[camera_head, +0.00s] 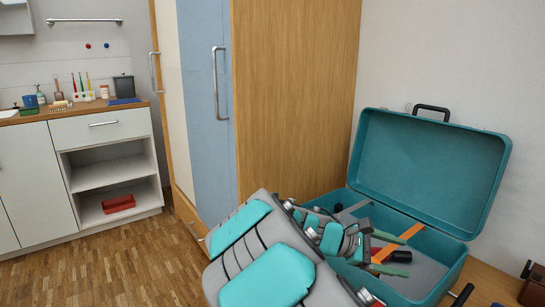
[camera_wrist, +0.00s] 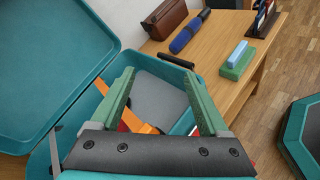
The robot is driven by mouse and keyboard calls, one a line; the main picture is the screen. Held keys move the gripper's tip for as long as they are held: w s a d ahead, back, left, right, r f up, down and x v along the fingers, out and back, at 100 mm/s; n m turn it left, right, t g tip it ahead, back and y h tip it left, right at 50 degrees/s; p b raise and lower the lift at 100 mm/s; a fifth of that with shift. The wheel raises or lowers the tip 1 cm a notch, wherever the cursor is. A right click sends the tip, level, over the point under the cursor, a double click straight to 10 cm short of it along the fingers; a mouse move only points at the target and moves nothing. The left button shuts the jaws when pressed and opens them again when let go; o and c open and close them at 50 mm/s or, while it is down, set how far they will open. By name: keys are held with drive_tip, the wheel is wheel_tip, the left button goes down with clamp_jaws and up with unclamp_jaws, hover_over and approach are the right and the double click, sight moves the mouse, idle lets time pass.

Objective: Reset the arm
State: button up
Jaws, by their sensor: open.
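My gripper (camera_wrist: 158,76) shows in the wrist view with its two green fingers spread wide apart and nothing between them. An orange strap (camera_head: 410,232) lies in the case, partly hidden by my gripper. My grey and teal arm covers the front left of the case in the head view.
A wooden wardrobe (camera_head: 292,90) with a blue door (camera_head: 204,100) stands left of the case. A white cabinet (camera_head: 105,128) is at the far left, with wood floor before it. The wrist view shows a brown case (camera_wrist: 165,18) and a blue rolled object (camera_wrist: 188,32) on the table (camera_wrist: 221,50).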

drive_tip(key=s+f+m+g+y, duration=0.3)
drive_tip(key=s+m+y, duration=0.35)
drive_tip(key=s, duration=1.05)
drive_tip(key=s+a+f+m+y, duration=0.2)
drive_tip(key=s+a+y, duration=0.1)
drive_tip(key=s+a, duration=0.3)
drive_tip(key=s+a+f+m+t+y, duration=0.1)
drive_tip(key=s+a+f+m+y, duration=0.1)
drive_tip(key=s+a, duration=0.5)
drive_tip(key=shift+s+f+m+y, duration=0.4)
drive_tip(key=shift+s+m+y, duration=0.15)
drive_tip(key=shift+y, duration=0.6)
